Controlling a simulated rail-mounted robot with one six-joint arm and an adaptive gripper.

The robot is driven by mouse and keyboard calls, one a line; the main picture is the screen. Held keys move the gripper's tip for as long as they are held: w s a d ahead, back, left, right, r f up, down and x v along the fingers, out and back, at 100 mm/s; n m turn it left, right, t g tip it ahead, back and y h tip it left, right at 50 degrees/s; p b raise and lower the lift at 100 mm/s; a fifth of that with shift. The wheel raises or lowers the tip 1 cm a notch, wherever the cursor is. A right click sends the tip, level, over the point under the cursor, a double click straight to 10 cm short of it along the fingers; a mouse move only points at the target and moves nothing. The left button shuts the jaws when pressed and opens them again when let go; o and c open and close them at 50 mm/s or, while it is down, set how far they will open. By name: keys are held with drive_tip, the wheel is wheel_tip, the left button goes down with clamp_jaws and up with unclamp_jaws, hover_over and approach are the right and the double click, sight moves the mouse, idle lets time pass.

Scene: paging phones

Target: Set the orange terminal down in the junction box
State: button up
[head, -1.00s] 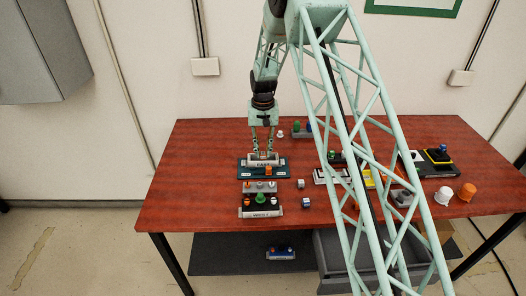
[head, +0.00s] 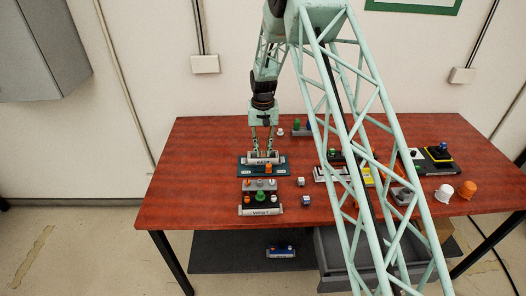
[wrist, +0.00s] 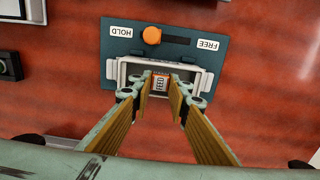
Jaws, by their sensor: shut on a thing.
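My gripper (wrist: 161,75) is pointed down into a pale, open-topped box, the junction box (wrist: 123,74). Its fingers are shut on a small piece with an orange edge and a FEED label, the orange terminal (wrist: 160,84). The terminal is at the box opening; whether it touches the floor of the box I cannot tell. In the head view my gripper (head: 263,151) stands over the box (head: 263,161), whose labelled front faces the camera; the terminal is hidden there. The box sits on a dark teal panel (head: 244,170) with an orange slider knob (head: 268,170) at HOLD.
Two small cubes (head: 301,182) (head: 306,201) lie to the right. A white cup (head: 443,194) and an orange cup (head: 467,189) stand far right. The table's left is clear.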

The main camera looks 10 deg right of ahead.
drive_tip(key=shift+f+b, duration=0.6)
drive_tip(key=shift+f, duration=0.25)
idle(1.1)
drive_tip(key=o, duration=0.8)
drive_tip(key=shift+r, duration=0.15)
drive_tip(key=shift+r+p, duration=0.8)
drive_tip(key=shift+r, duration=1.55)
